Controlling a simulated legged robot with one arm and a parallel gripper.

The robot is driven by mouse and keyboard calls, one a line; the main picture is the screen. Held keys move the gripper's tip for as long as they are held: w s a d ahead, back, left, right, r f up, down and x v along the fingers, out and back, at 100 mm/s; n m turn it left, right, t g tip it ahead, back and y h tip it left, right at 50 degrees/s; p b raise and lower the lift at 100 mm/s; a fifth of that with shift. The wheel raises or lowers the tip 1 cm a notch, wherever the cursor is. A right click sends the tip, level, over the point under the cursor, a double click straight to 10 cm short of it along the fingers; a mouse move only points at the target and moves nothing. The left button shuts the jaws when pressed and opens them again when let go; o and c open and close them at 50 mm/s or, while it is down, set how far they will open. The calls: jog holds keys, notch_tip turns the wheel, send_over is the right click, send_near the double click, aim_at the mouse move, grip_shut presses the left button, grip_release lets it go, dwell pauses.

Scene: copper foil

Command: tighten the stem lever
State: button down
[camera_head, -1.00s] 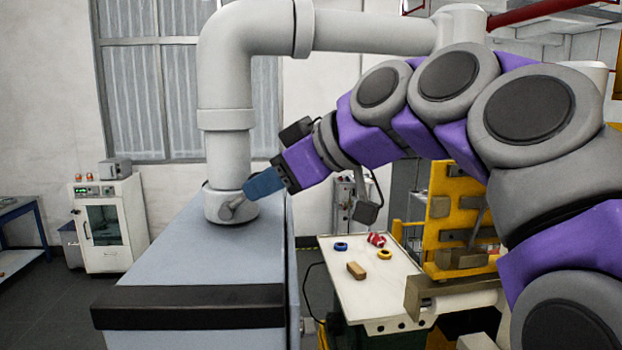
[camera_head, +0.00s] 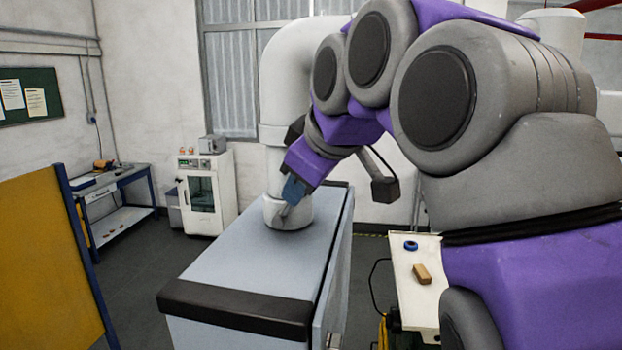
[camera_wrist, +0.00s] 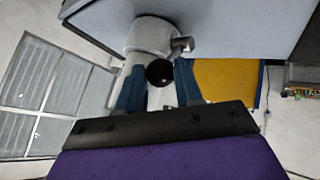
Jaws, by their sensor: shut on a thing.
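The stem lever (camera_head: 285,210) is a short grey bar at the base of the white pipe (camera_head: 275,150), above the grey cabinet. My gripper (camera_head: 292,190) has blue fingers and is shut on the lever's outer end, at the front of the pipe base. In the wrist view my gripper (camera_wrist: 158,85) has one blue finger on each side of a dark round knob. A grey stub (camera_wrist: 182,44) sticks out of the pipe's collar there. The fingers hide the held end of the lever in the head view.
The pipe stands on the grey cabinet top (camera_head: 240,255), which has a black front edge (camera_head: 235,305). A white side table (camera_head: 415,285) at right carries a blue ring (camera_head: 411,246) and a tan block (camera_head: 423,274). A yellow panel (camera_head: 45,265) stands at left.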

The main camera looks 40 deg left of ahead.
jog(key=shift+r, duration=0.15)
jog(key=c, duration=1.1)
grip_release()
jog(key=o, duration=0.3)
jog(key=shift+s+a, duration=0.15)
jog(key=shift+a, duration=0.2)
jog(key=shift+o, duration=0.2)
jog(key=shift+d, duration=0.25)
jog(key=p+v, duration=0.3)
jog(key=v, duration=0.8)
jog(key=shift+d+p, duration=0.15)
jog(key=shift+p, duration=0.15)
jog(key=shift+r, duration=0.15)
